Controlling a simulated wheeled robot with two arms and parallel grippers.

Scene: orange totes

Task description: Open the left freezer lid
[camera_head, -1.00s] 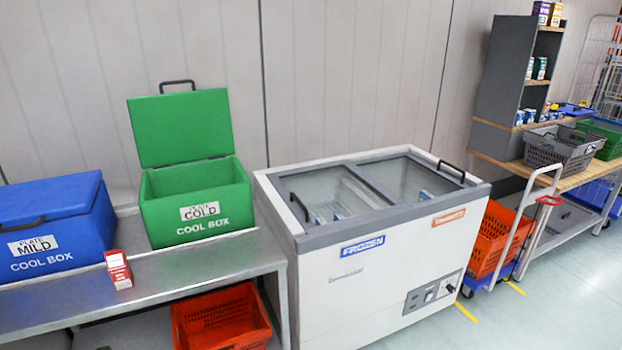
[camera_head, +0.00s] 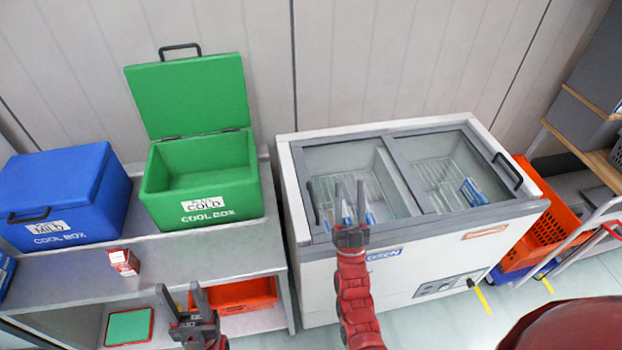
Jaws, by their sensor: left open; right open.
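The white chest freezer (camera_head: 430,265) stands at centre right with two glass lids in grey frames. The left freezer lid (camera_head: 335,160) lies flat over the left half and looks shut; packs and wire baskets show through it. Its dark handle (camera_head: 312,203) is at its left edge. The right lid (camera_head: 440,150) covers the other half. My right gripper (camera_head: 349,186) is open and empty, in front of the left lid's front part, just right of the handle; I cannot tell its height above the glass. My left gripper (camera_head: 178,290) is open and empty, low in front of the metal bench.
The metal bench (camera_head: 245,245) left of the freezer holds an open green cool box (camera_head: 215,195), a closed blue cool box (camera_head: 70,195) and a small red box (camera_head: 123,262). Orange baskets stand under the bench (camera_head: 248,293) and right of the freezer (camera_head: 540,222).

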